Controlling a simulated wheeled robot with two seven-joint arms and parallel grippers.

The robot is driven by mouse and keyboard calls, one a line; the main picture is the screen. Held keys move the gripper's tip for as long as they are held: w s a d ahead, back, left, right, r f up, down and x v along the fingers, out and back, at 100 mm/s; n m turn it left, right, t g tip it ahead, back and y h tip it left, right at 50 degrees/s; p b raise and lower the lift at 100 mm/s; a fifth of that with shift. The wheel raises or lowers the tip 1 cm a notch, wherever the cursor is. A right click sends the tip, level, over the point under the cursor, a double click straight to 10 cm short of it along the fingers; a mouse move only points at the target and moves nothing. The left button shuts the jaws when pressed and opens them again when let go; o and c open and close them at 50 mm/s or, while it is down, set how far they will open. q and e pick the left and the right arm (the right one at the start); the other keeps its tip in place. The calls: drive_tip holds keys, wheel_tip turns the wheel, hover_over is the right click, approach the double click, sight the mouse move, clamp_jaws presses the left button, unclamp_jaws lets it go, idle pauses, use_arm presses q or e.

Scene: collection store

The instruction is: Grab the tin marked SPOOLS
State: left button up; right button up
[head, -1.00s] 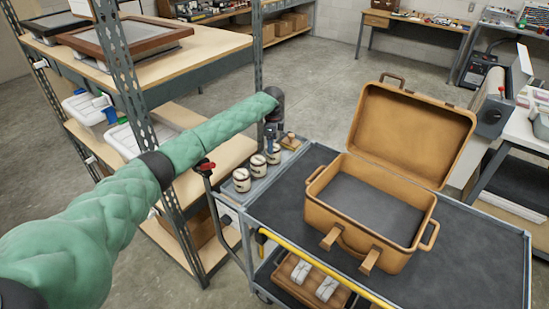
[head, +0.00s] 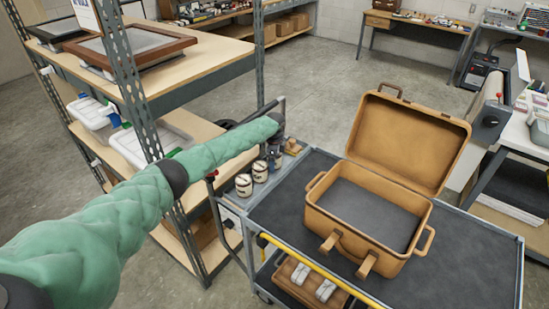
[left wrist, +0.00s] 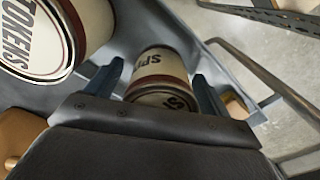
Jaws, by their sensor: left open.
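The tin marked SPOOLS (left wrist: 158,68) is cream with a dark red-brown band; only "SP" and an "S" on its end can be read. In the left wrist view my left gripper (left wrist: 160,88) is open, with one dark finger on each side of this tin. I cannot tell whether either finger touches it. A larger-looking tin marked TOKENS (left wrist: 40,35) is beside it at the upper left. In the head view my left gripper (head: 274,150) is at the far end of the row of tins and hides most of the farthest one. Two cream tins (head: 244,185) (head: 260,171) stand nearer.
The tins stand in a narrow tray at the left end of a grey cart (head: 290,215). An open tan case (head: 345,245) stands on the cart. A shelf rack (head: 150,115) rises close on the left. A small wooden object (head: 293,147) is beyond the gripper.

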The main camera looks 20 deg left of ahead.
use_arm(q)
drive_tip(key=shift+f, duration=0.2)
drive_tip(key=c, duration=1.3)
drive_tip(key=shift+r, duration=0.1)
